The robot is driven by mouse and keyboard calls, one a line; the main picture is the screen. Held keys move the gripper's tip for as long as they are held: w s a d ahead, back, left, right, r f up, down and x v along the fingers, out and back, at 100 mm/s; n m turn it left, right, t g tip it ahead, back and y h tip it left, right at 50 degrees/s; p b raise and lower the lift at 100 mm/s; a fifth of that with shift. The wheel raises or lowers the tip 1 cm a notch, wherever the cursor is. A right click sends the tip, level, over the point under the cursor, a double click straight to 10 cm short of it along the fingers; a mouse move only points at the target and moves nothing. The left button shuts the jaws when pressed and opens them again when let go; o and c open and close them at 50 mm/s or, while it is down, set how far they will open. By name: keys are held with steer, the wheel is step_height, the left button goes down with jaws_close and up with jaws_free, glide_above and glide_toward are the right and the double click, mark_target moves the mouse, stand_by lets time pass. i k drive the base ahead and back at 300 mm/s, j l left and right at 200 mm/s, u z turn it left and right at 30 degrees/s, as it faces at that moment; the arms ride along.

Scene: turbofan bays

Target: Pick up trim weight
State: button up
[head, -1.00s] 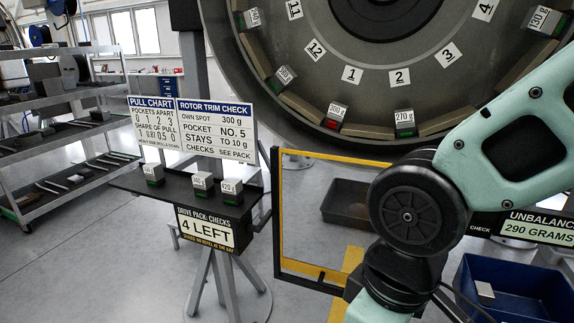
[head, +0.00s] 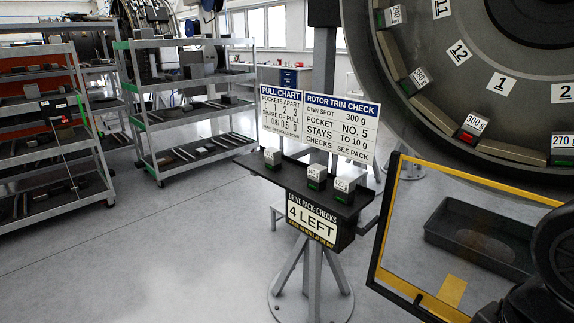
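Three small trim weights, pale blocks on dark bases, stand in a row on the dark shelf (head: 255,166) of a stand: a left one (head: 272,157), a middle one (head: 316,176) and a right one (head: 344,187). The right one seems to read 420 g; the others are too small to read surely. More weights sit in the rim of the large rotor (head: 440,70), among them a 300 g one (head: 472,127) with a red base and a 270 g one (head: 563,149) with a green base. My gripper is out of view; only part of my arm shows at the lower right.
A sign reading "4 LEFT" (head: 313,220) hangs on the stand's front, with two charts (head: 341,127) behind. A yellow-and-black framed panel (head: 384,220) stands to the right, before a dark tray (head: 480,240). Wheeled racks (head: 190,100) stand at left. The floor left of the stand is clear.

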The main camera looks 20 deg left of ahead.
mark_target(475, 124)
steer(key=i+j+z, duration=0.2)
steer(key=j+z, duration=0.15)
steer(key=j, duration=0.25)
steer(key=i+j+z, duration=0.1)
steer(key=j+z, duration=0.2)
steer(key=j, duration=0.35)
steer(key=j+z, duration=0.35)
steer(key=j, duration=0.3)
